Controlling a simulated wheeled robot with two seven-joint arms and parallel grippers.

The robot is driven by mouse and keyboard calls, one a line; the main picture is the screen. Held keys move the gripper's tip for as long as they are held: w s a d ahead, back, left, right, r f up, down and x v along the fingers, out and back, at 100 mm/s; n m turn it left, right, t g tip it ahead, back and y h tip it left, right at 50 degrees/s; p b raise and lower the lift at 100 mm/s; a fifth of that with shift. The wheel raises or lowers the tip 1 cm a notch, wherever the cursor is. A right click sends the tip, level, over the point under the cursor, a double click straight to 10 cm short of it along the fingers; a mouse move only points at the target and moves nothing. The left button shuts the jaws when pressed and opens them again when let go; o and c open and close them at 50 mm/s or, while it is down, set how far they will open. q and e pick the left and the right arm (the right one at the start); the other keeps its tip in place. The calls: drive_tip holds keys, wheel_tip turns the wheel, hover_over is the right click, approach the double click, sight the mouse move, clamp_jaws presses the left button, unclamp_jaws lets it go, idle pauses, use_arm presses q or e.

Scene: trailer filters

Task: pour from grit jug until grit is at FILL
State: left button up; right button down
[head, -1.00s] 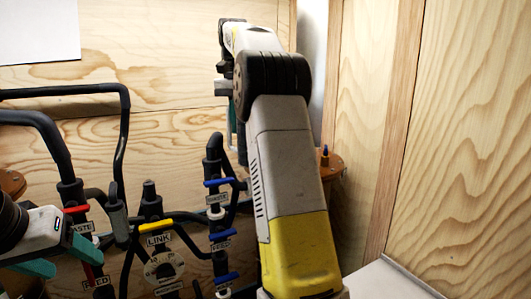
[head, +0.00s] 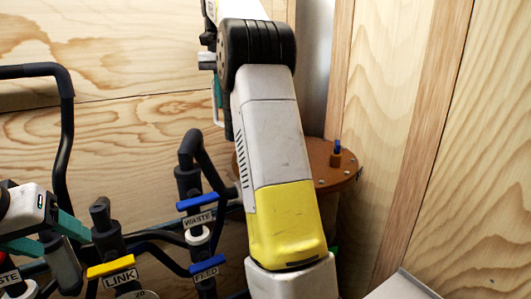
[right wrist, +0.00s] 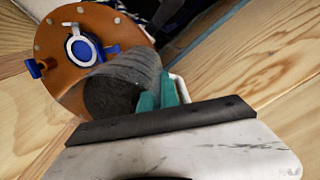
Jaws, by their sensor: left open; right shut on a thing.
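The grit jug (right wrist: 142,68) shows in the right wrist view as a grey see-through cylinder with dark grit at its near round end (right wrist: 110,97). It lies tilted over a brown round vessel top (right wrist: 52,60) with a blue-ringed round port (right wrist: 84,47). My right gripper (right wrist: 165,92) is shut on the jug, its teal fingers by a pale handle. In the head view my right arm hides most of this gripper and the jug. My left gripper (head: 45,238) is open at the left, close to a black pipe end. I see no FILL mark.
The brown vessel top (head: 322,160) also shows behind my right arm. Black pipes with blue WASTE (head: 197,201) and FEED (head: 203,262) valve handles and a yellow LINK handle (head: 110,267) stand at the left. Wooden walls close the back and right.

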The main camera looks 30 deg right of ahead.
drive_tip(key=shift+d+r, duration=0.1)
idle(0.3)
drive_tip(key=shift+s+d+t+y, duration=0.4)
drive_tip(key=shift+s+t+y, duration=0.15)
drive_tip(key=shift+t+y, duration=0.45)
drive_tip(key=shift+s+d+f+t+y, duration=0.3)
drive_tip(key=shift+s+t+y, duration=0.1)
drive_tip(key=shift+t, duration=0.2)
drive_tip(key=shift+s+d, duration=0.1)
drive_tip(key=shift+d, duration=0.05)
drive_tip(key=shift+s+d+t+y, duration=0.15)
drive_tip(key=shift+t+y, duration=0.15)
drive_tip(key=shift+t, duration=0.1)
drive_tip(key=shift+s+d+r+t+y+p, duration=0.2)
drive_tip(key=shift+s+d+t+y+p, duration=0.15)
drive_tip(key=shift+s+d+t+y, duration=0.45)
idle(1.6)
drive_tip(key=shift+s+d+f+t+y, duration=0.2)
drive_tip(key=shift+s+f+t+y, duration=0.15)
drive_tip(key=shift+f+t+y, duration=0.3)
idle(1.6)
